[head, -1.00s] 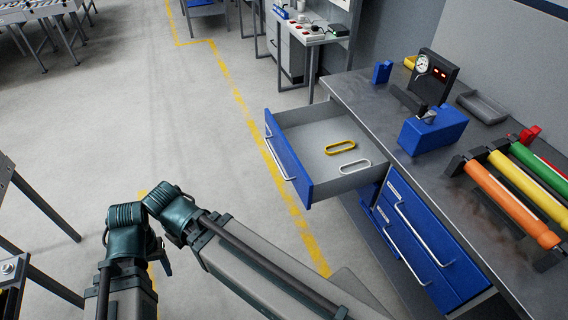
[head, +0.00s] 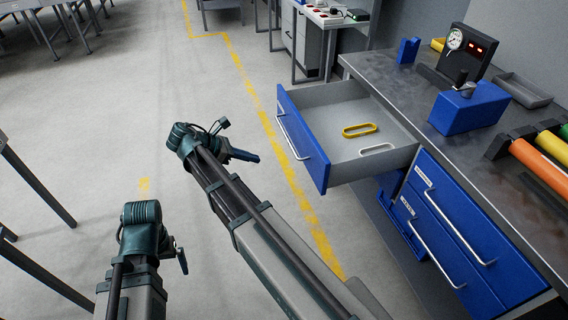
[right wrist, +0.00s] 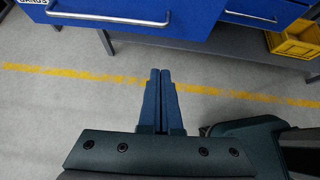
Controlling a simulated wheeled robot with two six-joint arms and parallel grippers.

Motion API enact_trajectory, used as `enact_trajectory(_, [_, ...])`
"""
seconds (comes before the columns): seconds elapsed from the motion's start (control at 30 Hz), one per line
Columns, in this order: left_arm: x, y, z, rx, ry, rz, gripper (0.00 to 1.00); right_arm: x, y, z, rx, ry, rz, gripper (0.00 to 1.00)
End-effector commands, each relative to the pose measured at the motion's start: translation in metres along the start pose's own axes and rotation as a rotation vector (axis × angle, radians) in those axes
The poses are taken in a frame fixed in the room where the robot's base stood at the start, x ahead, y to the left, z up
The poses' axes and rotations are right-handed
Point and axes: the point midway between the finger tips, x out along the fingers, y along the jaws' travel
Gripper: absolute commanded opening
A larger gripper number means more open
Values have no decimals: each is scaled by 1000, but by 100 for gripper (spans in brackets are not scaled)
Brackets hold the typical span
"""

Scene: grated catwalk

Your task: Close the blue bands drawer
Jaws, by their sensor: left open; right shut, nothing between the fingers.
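The blue bands drawer (head: 307,145) is pulled out from the top of the bench at right in the head view. A yellow band (head: 359,130) and a white band (head: 377,149) lie inside. Its blue front with a bar handle shows at the top of the right wrist view (right wrist: 130,5), with a partly cut-off label. My right gripper (head: 246,156) is shut and empty, to the left of the drawer front and apart from it; its closed fingers show in the right wrist view (right wrist: 160,76). My left gripper (head: 182,260) is open, lower left, far from the drawer.
Closed blue drawers (head: 450,235) with bar handles sit below and right of the open one. The bench top (head: 415,82) carries a gauge box (head: 466,50), a blue block (head: 468,108) and coloured rollers (head: 540,160). Clear floor lies left of the drawer.

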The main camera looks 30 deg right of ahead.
Motion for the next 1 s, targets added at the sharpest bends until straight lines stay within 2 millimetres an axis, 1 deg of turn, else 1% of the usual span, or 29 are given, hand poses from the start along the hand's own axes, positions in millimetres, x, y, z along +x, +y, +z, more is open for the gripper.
enact_trajectory(0.07, [3,0,0,0,0,0,100,5,-1,-1,1,1,-1,0])
enact_trajectory(0.17, [12,1,-1,0,0,0,100,18,-2,-3,3,1,-2,0])
enact_trajectory(0.4, [44,4,-3,0,0,0,100,67,-2,-5,5,2,-2,0])
enact_trajectory(0.6, [66,6,-4,0,0,0,100,104,-2,-5,5,3,-2,0])
enact_trajectory(0.67, [55,5,-3,0,0,0,100,106,-2,10,5,3,-2,0])
enact_trajectory(0.7, [53,5,-3,0,0,0,100,108,-1,14,4,3,-1,0])
enact_trajectory(0.8, [50,5,-3,0,0,0,100,115,-1,23,5,3,-2,0])
enact_trajectory(1.0, [48,5,-3,0,0,0,100,122,-1,31,3,3,1,0])
